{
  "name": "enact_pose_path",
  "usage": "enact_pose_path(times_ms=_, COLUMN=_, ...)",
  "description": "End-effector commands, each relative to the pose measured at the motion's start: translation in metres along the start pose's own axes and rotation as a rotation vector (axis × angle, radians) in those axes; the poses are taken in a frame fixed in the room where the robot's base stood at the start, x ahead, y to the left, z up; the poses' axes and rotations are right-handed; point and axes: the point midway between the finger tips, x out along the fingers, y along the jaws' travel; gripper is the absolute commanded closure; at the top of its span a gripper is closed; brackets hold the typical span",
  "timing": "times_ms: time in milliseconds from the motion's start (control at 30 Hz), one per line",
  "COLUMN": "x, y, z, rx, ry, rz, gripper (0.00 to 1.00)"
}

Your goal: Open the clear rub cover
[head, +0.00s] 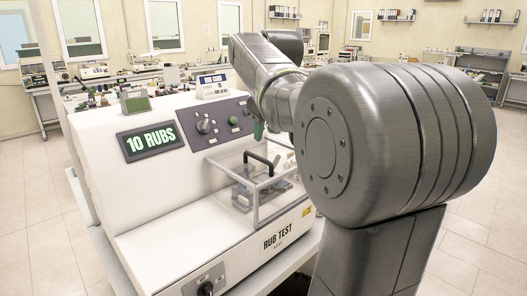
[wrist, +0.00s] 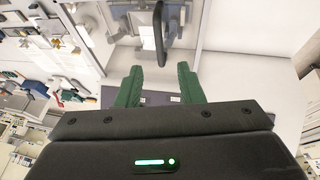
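The clear rub cover (head: 277,203) is a transparent box on the right front of the white rub-test machine, and it looks closed. Its black handle (head: 262,161) stands on its top. In the wrist view the handle (wrist: 158,35) is ahead of my gripper (wrist: 157,84), roughly in line with the gap between the fingers. My gripper's two green fingers are apart with nothing between them. In the head view one green fingertip shows just above the handle; the rest of the gripper is hidden behind my arm.
The machine (head: 140,215) has a lit "10 RUBS" display (head: 151,142), a dark knob panel (head: 224,124) and a lower front knob (head: 206,288). A sign (head: 213,86) stands on its top. Benches with equipment stand behind. The floor at left is clear.

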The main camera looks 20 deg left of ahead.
Motion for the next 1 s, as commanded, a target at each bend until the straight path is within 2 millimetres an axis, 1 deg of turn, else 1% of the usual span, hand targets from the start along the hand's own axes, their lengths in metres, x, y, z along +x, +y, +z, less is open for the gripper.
enact_pose_path(times_ms=33, x=0.012, y=0.0, z=0.001, rx=0.0, ry=-0.006, rz=-0.003, gripper=0.66)
enact_pose_path(times_ms=200, x=0.048, y=0.0, z=0.001, rx=0.001, ry=-0.005, rz=-0.002, gripper=0.66)
enact_pose_path(times_ms=300, x=0.066, y=0.0, z=0.001, rx=0.001, ry=-0.005, rz=-0.002, gripper=0.66)
enact_pose_path(times_ms=400, x=0.08, y=0.0, z=0.001, rx=0.001, ry=-0.004, rz=-0.002, gripper=0.66)
enact_pose_path(times_ms=500, x=0.09, y=0.0, z=0.001, rx=0.001, ry=-0.003, rz=-0.001, gripper=0.66)
enact_pose_path(times_ms=600, x=0.095, y=0.0, z=0.001, rx=0.001, ry=-0.002, rz=0.0, gripper=0.66)
enact_pose_path(times_ms=867, x=0.097, y=0.0, z=0.001, rx=0.001, ry=-0.001, rz=0.0, gripper=0.66)
enact_pose_path(times_ms=900, x=0.097, y=0.0, z=0.001, rx=0.001, ry=-0.001, rz=0.0, gripper=0.68)
enact_pose_path(times_ms=967, x=0.096, y=0.0, z=0.001, rx=0.001, ry=-0.001, rz=0.0, gripper=0.79)
enact_pose_path(times_ms=1000, x=0.096, y=0.0, z=0.001, rx=0.001, ry=-0.001, rz=0.0, gripper=0.87)
